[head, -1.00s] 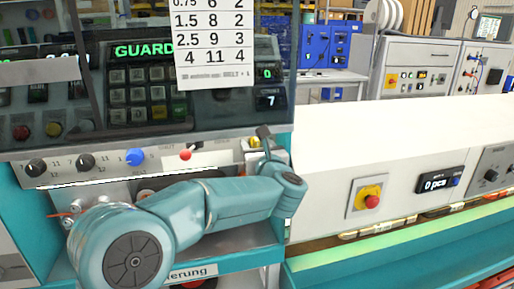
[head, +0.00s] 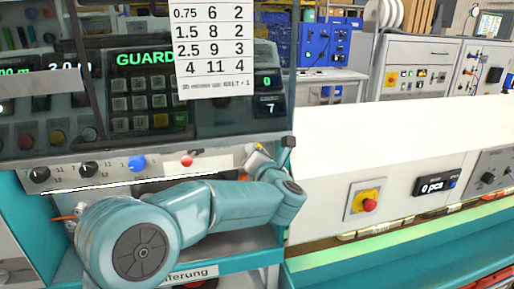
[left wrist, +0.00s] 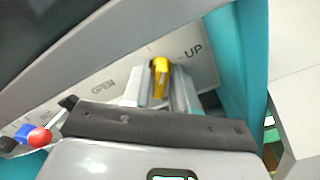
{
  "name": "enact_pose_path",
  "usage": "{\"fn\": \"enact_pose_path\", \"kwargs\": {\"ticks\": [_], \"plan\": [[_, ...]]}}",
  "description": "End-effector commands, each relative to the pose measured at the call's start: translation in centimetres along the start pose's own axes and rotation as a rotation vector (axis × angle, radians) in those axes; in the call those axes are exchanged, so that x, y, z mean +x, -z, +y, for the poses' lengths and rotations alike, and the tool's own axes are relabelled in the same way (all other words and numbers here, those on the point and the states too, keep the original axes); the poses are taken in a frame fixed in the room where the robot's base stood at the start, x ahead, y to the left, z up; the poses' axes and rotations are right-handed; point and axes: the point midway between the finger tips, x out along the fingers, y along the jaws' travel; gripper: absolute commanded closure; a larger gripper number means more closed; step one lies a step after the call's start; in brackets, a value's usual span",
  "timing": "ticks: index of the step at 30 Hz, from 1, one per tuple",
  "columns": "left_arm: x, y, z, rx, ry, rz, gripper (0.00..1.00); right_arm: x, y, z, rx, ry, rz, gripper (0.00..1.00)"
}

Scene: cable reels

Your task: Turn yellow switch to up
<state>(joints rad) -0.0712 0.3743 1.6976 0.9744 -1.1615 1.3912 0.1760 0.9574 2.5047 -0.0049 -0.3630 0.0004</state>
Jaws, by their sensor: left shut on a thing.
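The yellow switch (left wrist: 160,76) sits on the grey panel strip in the left wrist view. It stands between the two fingers of my left gripper (left wrist: 159,90), which is shut on it. The word UP (left wrist: 193,50) is printed on the panel to the upper right of the switch, with a short dash beside it. In the head view my left gripper (head: 258,159) is at the right end of the knob strip, and it largely hides the switch there. My right gripper is in neither view.
Left of the switch are a red-tipped lever (head: 186,160), a blue knob (head: 136,162) and black knobs (head: 89,170). A dark display panel (head: 150,90) with a paper table (head: 213,45) is above. A white cabinet with a red emergency button (head: 369,204) is to the right.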

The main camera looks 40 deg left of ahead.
Motion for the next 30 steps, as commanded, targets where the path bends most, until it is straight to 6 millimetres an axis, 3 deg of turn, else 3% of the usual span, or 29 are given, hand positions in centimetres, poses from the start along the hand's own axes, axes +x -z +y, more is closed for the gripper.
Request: {"fn": "enact_pose_path", "kwargs": {"ticks": [30], "plan": [[0.0,-0.2,0.1,0.825,0.001,-0.001,0.9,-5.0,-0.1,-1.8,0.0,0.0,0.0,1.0]]}}
